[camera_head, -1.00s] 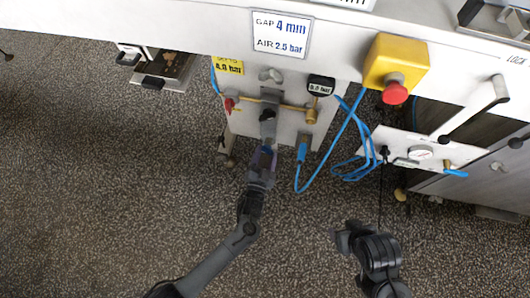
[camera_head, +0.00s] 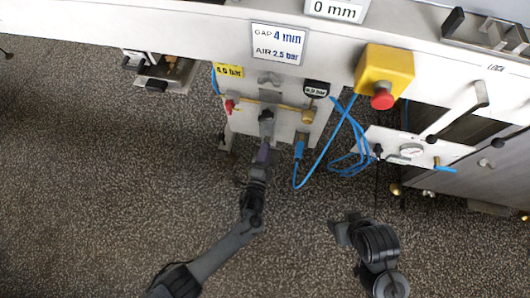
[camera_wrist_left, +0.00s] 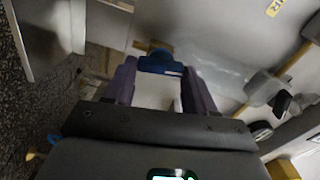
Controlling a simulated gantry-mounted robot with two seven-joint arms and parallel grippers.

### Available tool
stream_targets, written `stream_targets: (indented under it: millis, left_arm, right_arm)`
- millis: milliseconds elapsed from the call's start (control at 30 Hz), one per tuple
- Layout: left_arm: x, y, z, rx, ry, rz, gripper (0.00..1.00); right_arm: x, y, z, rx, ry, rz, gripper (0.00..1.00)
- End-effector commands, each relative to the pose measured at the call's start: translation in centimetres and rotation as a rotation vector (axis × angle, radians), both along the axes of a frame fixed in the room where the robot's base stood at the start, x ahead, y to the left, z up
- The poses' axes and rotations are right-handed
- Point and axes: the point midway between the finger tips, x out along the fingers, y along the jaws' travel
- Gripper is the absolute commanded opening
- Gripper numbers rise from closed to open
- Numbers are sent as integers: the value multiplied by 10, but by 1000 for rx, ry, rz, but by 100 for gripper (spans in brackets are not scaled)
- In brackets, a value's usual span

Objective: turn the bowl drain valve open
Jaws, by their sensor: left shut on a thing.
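My left gripper (camera_head: 262,155) is at the lower part of the white machine panel, below a dark-topped air unit (camera_head: 266,117) on a brass pipe. In the left wrist view its two purple fingers (camera_wrist_left: 160,82) are shut on a blue piece (camera_wrist_left: 158,63), which looks like the bowl drain valve. The fingers hide most of the valve in the head view, and how far it is turned cannot be told. My right gripper (camera_head: 342,232) is apart from the panel at the lower right, and its jaws cannot be made out.
Right of my left gripper, a blue fitting (camera_head: 300,147) and looped blue hose (camera_head: 349,165) hang at the panel. A red handle (camera_head: 230,106) is on its left. A yellow box with a red button (camera_head: 382,98) is above right. The speckled floor (camera_head: 100,200) is open.

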Motion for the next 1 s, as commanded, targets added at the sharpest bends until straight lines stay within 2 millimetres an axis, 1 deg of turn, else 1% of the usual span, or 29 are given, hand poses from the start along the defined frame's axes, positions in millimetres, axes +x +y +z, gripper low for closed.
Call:
stream_targets:
  millis: [133, 333, 900, 933, 1000]
  left_arm:
    - [0, 0, 0, 81, -19, 0, 25]
    - [0, 0, -1, 147, -34, 0, 25]
    - [0, 0, -1, 174, -42, 0, 25]
    - [0, 0, -1, 174, -42, 0, 60]
    - [0, 0, -1, 174, -42, 0, 71]
  right_arm:
    - [0, 0, 3, 0, 0, 0, 60]
    - [0, 0, 4, -2, 1, 2, 60]
    - [0, -2, 4, -8, 1, 6, 60]
    - [0, -2, 4, -8, 1, 6, 60]
    - [0, -2, 4, -8, 1, 6, 60]
